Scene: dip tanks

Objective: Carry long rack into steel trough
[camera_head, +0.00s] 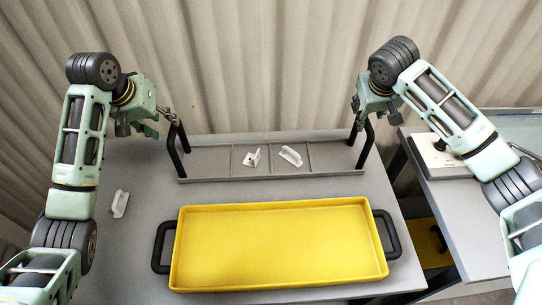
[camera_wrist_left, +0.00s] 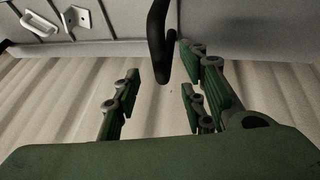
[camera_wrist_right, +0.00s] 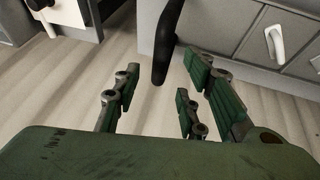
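The long rack (camera_head: 210,162) is a shallow grey tray with low dividers and an upright black handle at each end. It stands at the back of the grey table and holds two white parts. My left gripper (camera_head: 168,116) is at the top of its left handle. In the left wrist view that handle (camera_wrist_left: 158,40) lies between the parted fingers. My right gripper (camera_head: 362,112) is at the right handle, which lies between parted fingers in the right wrist view (camera_wrist_right: 166,45). I cannot make out a steel trough for certain.
A yellow tray (camera_head: 280,245) with black side handles lies in front of the rack. A loose white part (camera_head: 120,203) lies on the table (camera_head: 135,245) at left. A side bench (camera_head: 470,215) with a white device (camera_head: 436,155) stands at right. A corrugated wall rises behind.

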